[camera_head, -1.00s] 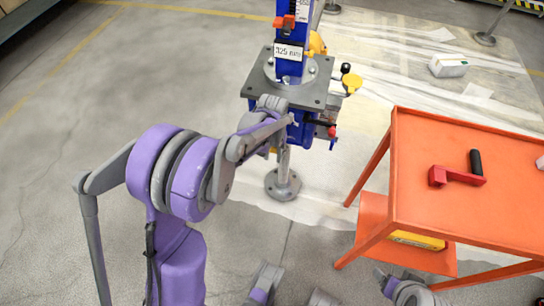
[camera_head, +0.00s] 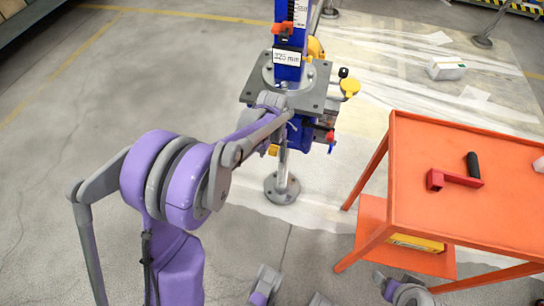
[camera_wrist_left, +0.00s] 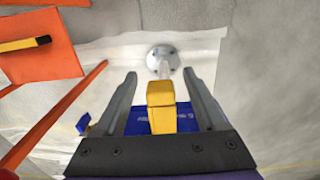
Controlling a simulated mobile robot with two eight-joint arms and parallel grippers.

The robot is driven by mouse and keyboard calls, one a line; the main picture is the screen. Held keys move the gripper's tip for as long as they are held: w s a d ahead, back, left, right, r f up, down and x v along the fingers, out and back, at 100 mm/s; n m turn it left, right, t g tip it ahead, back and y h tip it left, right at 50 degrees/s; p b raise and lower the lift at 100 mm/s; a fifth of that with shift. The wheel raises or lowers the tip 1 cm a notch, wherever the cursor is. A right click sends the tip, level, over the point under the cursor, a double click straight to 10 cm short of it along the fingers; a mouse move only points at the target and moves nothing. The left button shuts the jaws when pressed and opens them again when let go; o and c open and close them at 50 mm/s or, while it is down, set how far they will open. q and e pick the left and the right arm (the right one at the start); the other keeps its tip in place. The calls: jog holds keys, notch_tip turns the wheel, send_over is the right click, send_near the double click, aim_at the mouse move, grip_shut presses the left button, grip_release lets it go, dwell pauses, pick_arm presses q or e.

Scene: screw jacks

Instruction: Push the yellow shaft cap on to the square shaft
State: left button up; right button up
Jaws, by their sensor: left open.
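The screw jack has a blue column (camera_head: 288,60) with a grey square plate (camera_head: 315,90), a blue body under it and a foot (camera_head: 283,187) on the floor. My left gripper (camera_head: 274,118) is beside the blue body, partly hidden by my arm. In the left wrist view my left gripper (camera_wrist_left: 161,78) is open, one finger each side of a yellow block (camera_wrist_left: 160,105), with gaps showing. This block is probably the yellow shaft cap; a bit of yellow (camera_head: 273,150) shows by the body. The square shaft is not visible. My right gripper is not clearly seen.
An orange table (camera_head: 450,150) with a red crank handle (camera_head: 455,180) stands right of the jack. A white box (camera_head: 446,68) lies on the sheeted floor behind. The floor at left is clear.

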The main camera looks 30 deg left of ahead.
aim_at(272, 151)
pick_arm(q)
notch_tip(272, 151, up, 8)
jog(key=shift+r+p, duration=0.2)
jog(key=shift+p, duration=0.55)
pick_arm(e)
notch_tip(272, 151, up, 2)
jog(key=shift+r, duration=0.1)
pick_arm(q)
jog(key=s+d+r+m+t, duration=0.15)
jog(key=s+d, duration=0.25)
jog(key=s, duration=0.7)
jog(key=s+d+m+t, duration=0.1)
jog(key=s+d+t, duration=0.25)
jog(key=s, duration=0.85)
notch_tip(272, 151, up, 15)
jog(key=w+p, duration=0.3)
jog(key=p, duration=1)
jog(key=shift+d+p, duration=0.2)
jog(key=shift+p, duration=0.1)
pick_arm(e)
notch_tip(272, 151, up, 15)
jog(key=w, duration=0.2)
jog(key=shift+t, duration=0.4)
pick_arm(q)
jog(key=shift+s+f, duration=0.1)
jog(key=shift+s, duration=0.15)
pick_arm(e)
jog(key=shift+s, duration=0.1)
pick_arm(q)
jog(key=shift+w, duration=0.1)
